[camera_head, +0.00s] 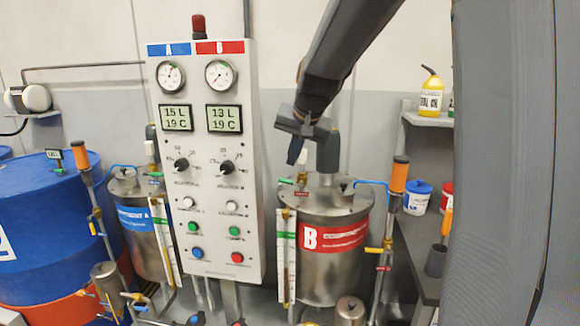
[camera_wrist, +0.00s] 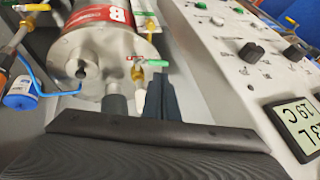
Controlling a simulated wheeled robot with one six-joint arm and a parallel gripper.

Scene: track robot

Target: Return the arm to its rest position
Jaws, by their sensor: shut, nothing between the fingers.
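My arm (camera_head: 345,45) reaches down from the top of the head view. My gripper (camera_head: 294,152) hangs at its end, right of the control panel (camera_head: 208,262) and above the lid of steel tank B (camera_head: 335,275). The gripper is shut with nothing between its fingers. In the wrist view my gripper (camera_wrist: 155,95) shows as dark fingers close together, with tank B (camera_wrist: 105,45) beyond them to the left and the panel (camera_wrist: 225,65) to the right. The gripper looks apart from both, though the exact gap cannot be told.
Tank A (camera_head: 148,245) and a blue drum (camera_head: 45,215) stand left of and behind the panel. Orange-handled levers (camera_head: 398,178) rise beside the tanks. A shelf (camera_head: 428,120) with a yellow bottle (camera_head: 431,95) is at right. A large grey column covers the right edge.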

